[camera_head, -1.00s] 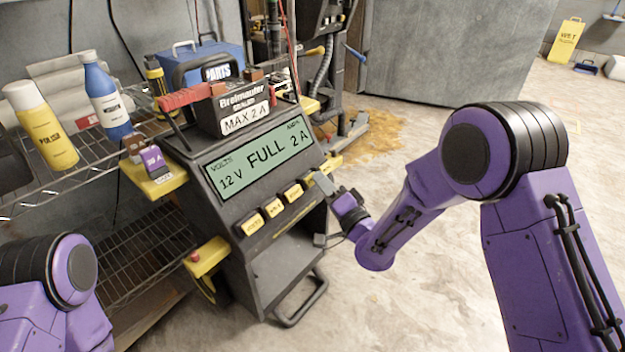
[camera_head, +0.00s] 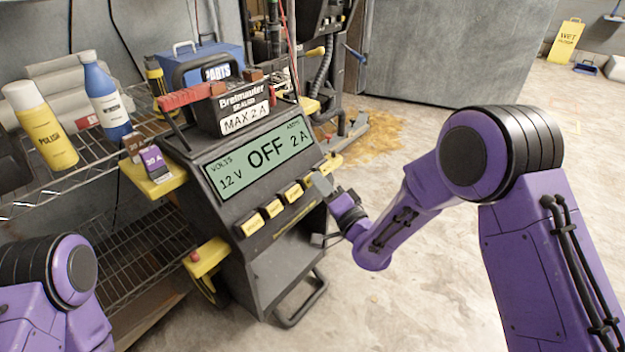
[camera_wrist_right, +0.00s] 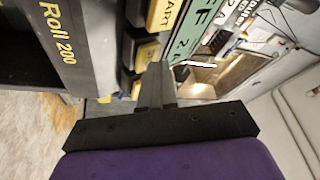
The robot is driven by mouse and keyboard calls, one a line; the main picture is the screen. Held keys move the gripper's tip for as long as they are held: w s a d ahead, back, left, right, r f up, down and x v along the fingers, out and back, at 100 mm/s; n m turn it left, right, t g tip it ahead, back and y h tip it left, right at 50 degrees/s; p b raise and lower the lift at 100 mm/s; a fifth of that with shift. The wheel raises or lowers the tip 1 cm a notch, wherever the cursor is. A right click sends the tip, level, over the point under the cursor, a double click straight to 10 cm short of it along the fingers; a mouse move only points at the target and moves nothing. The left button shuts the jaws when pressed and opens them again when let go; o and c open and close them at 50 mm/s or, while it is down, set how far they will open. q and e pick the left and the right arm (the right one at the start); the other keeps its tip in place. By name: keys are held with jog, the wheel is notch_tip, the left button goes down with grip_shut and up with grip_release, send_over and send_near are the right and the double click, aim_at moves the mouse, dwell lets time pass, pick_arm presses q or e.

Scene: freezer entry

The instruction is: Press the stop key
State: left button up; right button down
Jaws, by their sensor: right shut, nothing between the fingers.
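The battery charger (camera_head: 262,240) is a dark cabinet with a green display (camera_head: 258,163) reading "12 V OFF 2 A". Below the display runs a row of yellow keys (camera_head: 273,208); their lettering is too small to read in the head view. My right gripper (camera_head: 320,184) is shut and empty, its tip at the right end of this row, hiding part of it. In the right wrist view the closed fingers (camera_wrist_right: 156,72) reach close beside a yellow key (camera_wrist_right: 147,52), past the START key (camera_wrist_right: 164,14). I cannot tell whether they touch it. My left gripper is out of view.
A battery (camera_head: 235,108) marked "MAX 2 A" and a blue parts box (camera_head: 205,70) stand on and behind the charger. A wire shelf (camera_head: 140,255) with bottles is at left. Yellow holders stick out from the charger's left side.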

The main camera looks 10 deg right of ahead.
jog(key=shift+s+d+r+p, duration=0.35)
jog(key=shift+s+d+r, duration=0.1)
jog(key=shift+s, duration=0.1)
jog(key=s+d+r+p, duration=0.2)
jog(key=s, duration=0.1)
jog(key=shift+s+d+r, duration=0.2)
jog(key=shift+d+r, duration=0.1)
dwell(0.8)
